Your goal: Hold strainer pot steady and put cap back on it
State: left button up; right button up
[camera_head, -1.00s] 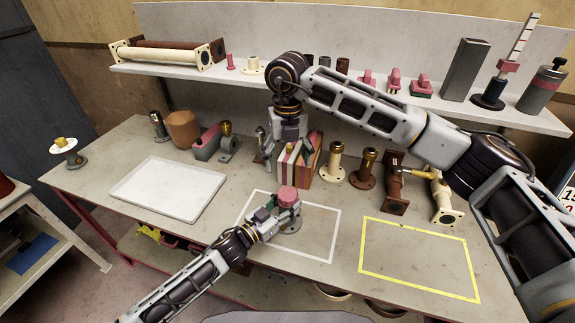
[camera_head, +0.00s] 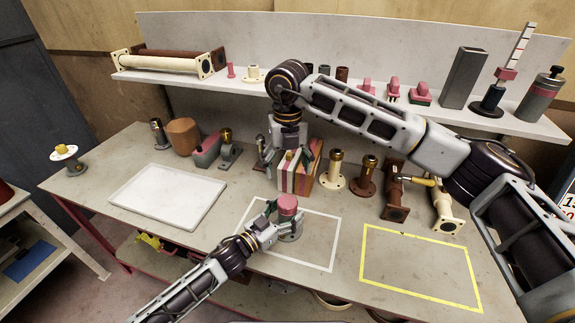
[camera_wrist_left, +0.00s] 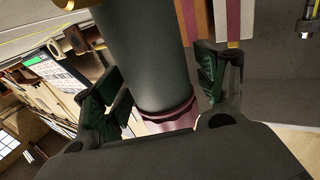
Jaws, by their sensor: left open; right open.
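The strainer pot (camera_head: 290,231) is a grey upright cylinder with a pink upper part (camera_head: 288,202), standing inside the white outline on the table. I cannot tell whether the pink part is its cap. My left gripper (camera_head: 273,222) is open at the pot's left side. In the left wrist view, the grey body (camera_wrist_left: 143,50) passes between the two spread fingers, with pink (camera_wrist_left: 166,115) at its lower end. Contact is unclear. My right gripper (camera_head: 284,155) is open and points down over striped pink and cream blocks (camera_head: 296,180). I see nothing held in it.
A white tray (camera_head: 168,195) lies left of the outline. An empty yellow outline (camera_head: 420,268) is at the right. Several flanged pipes, such as a cream one (camera_head: 334,172), stand behind. A shelf (camera_head: 150,77) with more parts runs along the back.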

pick_arm(q)
jog(key=shift+v, duration=5.9)
jog(key=shift+s+a, duration=0.1)
jog(key=shift+a, duration=0.05)
